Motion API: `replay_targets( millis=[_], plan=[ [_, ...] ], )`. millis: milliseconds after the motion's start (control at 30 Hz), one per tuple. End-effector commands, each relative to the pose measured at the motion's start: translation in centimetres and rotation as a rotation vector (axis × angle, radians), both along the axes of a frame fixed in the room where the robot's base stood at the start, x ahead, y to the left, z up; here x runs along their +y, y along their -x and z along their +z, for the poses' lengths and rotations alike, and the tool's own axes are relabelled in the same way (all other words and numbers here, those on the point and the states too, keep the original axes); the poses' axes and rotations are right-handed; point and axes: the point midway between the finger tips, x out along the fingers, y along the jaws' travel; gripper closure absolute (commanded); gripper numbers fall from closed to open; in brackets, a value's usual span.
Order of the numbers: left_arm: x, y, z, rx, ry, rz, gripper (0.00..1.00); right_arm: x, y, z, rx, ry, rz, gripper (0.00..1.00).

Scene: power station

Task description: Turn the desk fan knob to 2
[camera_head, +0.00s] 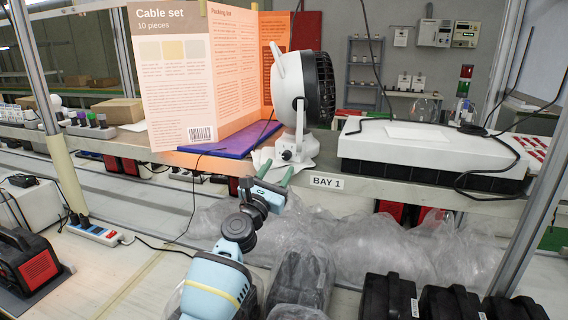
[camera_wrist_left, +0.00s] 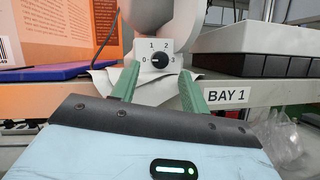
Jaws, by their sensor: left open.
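The white desk fan (camera_head: 298,90) with a dark grille stands on the shelf edge, its base (camera_head: 297,149) facing me. My left gripper (camera_head: 268,168) is open, just in front of and below the knob.
A white-topped box (camera_head: 430,145) is on the right. The BAY 1 label (camera_head: 328,182) is on the shelf edge. Plastic wrap (camera_head: 350,240) lies below.

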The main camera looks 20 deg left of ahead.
Motion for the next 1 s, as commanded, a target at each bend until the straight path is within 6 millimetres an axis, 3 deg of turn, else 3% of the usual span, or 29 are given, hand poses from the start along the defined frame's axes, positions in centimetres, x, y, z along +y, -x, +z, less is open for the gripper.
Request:
replay_targets(
  millis=[300, 733, 1000],
  plan=[
    [-0.5, -2.9, 0.7, 0.004, 0.001, 0.000, 0.55, 0.2, 0.8, -0.9, 0.024, -0.007, -0.002, 0.64],
    [-0.6, -3.4, 1.3, 0.001, 0.001, 0.000, 0.55, 0.5, 0.9, -1.1, 0.027, -0.014, -0.008, 0.64],
    [-0.6, -3.4, 1.3, 0.001, 0.001, 0.000, 0.89, 0.5, 0.9, -1.1, 0.029, -0.014, -0.008, 0.64]
  ],
)
